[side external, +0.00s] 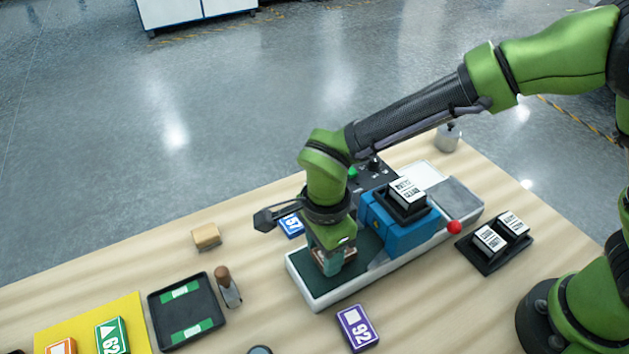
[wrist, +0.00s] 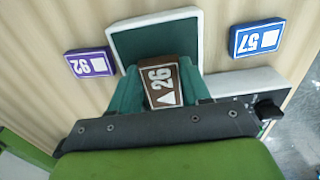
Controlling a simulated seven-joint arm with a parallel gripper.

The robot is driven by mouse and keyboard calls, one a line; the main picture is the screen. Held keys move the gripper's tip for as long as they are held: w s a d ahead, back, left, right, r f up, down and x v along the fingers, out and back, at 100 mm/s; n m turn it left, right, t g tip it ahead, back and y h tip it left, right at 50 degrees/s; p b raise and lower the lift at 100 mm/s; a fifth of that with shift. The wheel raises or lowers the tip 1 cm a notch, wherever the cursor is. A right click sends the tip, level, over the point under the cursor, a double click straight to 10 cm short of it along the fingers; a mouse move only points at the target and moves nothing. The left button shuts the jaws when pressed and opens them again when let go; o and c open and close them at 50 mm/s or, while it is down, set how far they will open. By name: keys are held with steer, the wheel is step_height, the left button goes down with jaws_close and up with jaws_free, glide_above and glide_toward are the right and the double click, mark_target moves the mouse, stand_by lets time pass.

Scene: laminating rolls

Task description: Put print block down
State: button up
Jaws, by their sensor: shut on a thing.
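My gripper (side external: 334,258) is shut on a brown block (wrist: 163,86) with a white 26 and a triangle on its face. In the side external view the gripper points down over the dark green bed (side external: 306,273) of the white-edged machine. The fingers hide most of the block there. In the wrist view the block sits between two teal fingers, with the green bed (wrist: 152,43) behind it. I cannot tell whether the block touches the bed.
A blue carriage (side external: 402,228) with a black text block stands right of my gripper. A blue 57 block (side external: 291,225) and a purple 92 block (side external: 357,328) flank the bed. A black tray (side external: 187,342), yellow mat (side external: 128,307) and black rack (side external: 493,263) lie farther out.

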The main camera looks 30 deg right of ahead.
steer(key=shift+f, duration=0.4)
steer(key=shift+f, duration=0.1)
steer(key=o, duration=1)
steer(key=shift+o, duration=0.2)
step_height(320, 180, up, 12)
steer(key=d+r+n+t+y, duration=0.2)
steer(key=d+r+n, duration=0.45)
steer(key=d, duration=0.75)
steer(key=s+d+r+n+t, duration=0.1)
steer(key=s+d+n+t, duration=0.4)
steer(key=d, duration=0.7)
steer(key=shift+s+d+n, duration=0.15)
steer(key=shift+s+n, duration=1.05)
steer(key=shift+n, duration=0.05)
